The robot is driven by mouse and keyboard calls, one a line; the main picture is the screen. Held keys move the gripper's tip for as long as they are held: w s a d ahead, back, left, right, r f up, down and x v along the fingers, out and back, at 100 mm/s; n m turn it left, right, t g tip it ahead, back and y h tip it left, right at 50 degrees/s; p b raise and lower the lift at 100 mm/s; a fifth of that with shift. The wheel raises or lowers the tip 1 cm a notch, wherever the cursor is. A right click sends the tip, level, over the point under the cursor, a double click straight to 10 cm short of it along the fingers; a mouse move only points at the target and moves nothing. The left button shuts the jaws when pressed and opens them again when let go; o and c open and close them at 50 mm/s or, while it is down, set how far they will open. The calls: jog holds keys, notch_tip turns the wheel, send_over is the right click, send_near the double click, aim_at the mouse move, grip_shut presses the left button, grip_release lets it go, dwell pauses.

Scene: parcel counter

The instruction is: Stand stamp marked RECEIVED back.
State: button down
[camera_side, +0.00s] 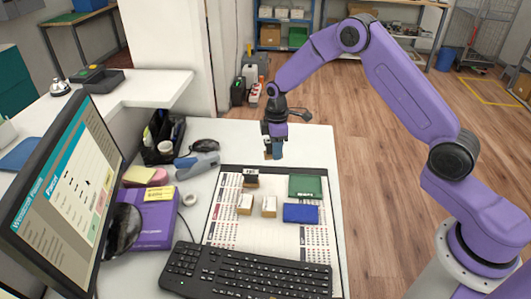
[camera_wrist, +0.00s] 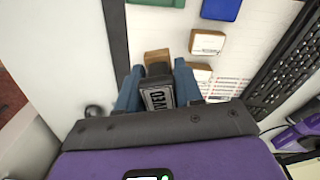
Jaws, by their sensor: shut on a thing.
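My gripper (camera_side: 273,151) is shut on a stamp (camera_wrist: 158,99) and holds it above the far part of the counter, beyond the desk mat. The stamp has a dark body with a pale-lettered label, of which the ending "VED" seems to show, and a wooden part beyond it. The blue fingers stand on either side of it in the wrist view (camera_wrist: 157,90). The rest of its label is hidden or too small to read. Another stamp with a dark top and a white label (camera_side: 250,181) stands on the mat's upper left.
Two small wooden blocks with white tops (camera_side: 245,204) (camera_side: 269,206) sit on the mat (camera_side: 225,228). A green pad (camera_side: 306,186) and a blue pad (camera_side: 300,213) lie right of them. The keyboard (camera_side: 245,270) is in front; a grey-blue hand tool (camera_side: 197,164) lies left. The counter's far right is clear.

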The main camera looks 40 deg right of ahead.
jog(key=m, duration=0.1)
send_over(276, 187)
notch_tip(276, 187, down, 8)
jog(key=shift+f, duration=2.65)
jog(key=shift+f, duration=0.45)
dwell(1.1)
jog(key=c, duration=0.7)
grip_release()
jog(key=shift+o, duration=0.2)
